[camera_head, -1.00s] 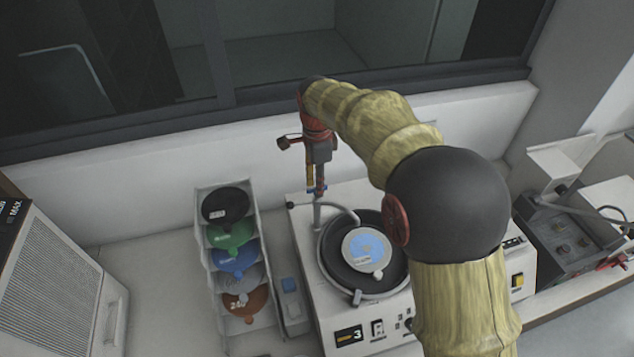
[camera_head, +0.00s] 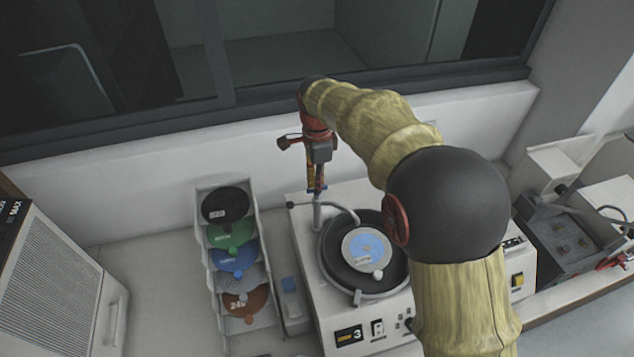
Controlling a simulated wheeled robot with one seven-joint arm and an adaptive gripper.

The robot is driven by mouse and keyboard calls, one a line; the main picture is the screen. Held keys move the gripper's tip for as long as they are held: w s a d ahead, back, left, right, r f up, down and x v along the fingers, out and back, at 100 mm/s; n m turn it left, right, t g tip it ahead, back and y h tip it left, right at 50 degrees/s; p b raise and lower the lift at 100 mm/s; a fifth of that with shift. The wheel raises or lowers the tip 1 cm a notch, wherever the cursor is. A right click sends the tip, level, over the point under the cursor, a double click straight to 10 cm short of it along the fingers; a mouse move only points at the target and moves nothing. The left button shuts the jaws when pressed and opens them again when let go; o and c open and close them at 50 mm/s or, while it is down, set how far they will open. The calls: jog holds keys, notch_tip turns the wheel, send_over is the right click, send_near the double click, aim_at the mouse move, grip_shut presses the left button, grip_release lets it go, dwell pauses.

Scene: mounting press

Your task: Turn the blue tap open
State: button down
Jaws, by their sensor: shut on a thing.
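My gripper (camera_head: 316,187) points down at the top of the thin metal post (camera_head: 317,214) at the back left of the grey machine (camera_head: 303,240). Its fingers are shut on the blue tap, at the upper end of this post. The fingers hide nearly all of the tap, so how far it is turned cannot be told. A curved metal pipe (camera_head: 341,210) runs from the post over a round dark plate (camera_head: 338,268). A disc with a light blue centre (camera_head: 366,249) lies on that plate.
A white vented unit (camera_head: 60,270) is far left. A grey control box (camera_head: 565,240) is at the right. A wall and window lie behind.

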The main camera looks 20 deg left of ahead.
jog(key=n+p, duration=0.1)
jog(key=n, duration=0.4)
jog(key=shift+r, duration=0.1)
jog(key=n+p, duration=0.1)
jog(key=n, duration=0.4)
jog(key=shift+n, duration=0.3)
jog(key=n, duration=0.3)
jog(key=shift+n+p, duration=0.3)
jog(key=shift+p, duration=0.05)
jog(key=shift+n, duration=1.8)
jog(key=c, duration=2)
grip_release()
jog(key=shift+c, duration=0.2)
jog(key=shift+o, duration=0.6)
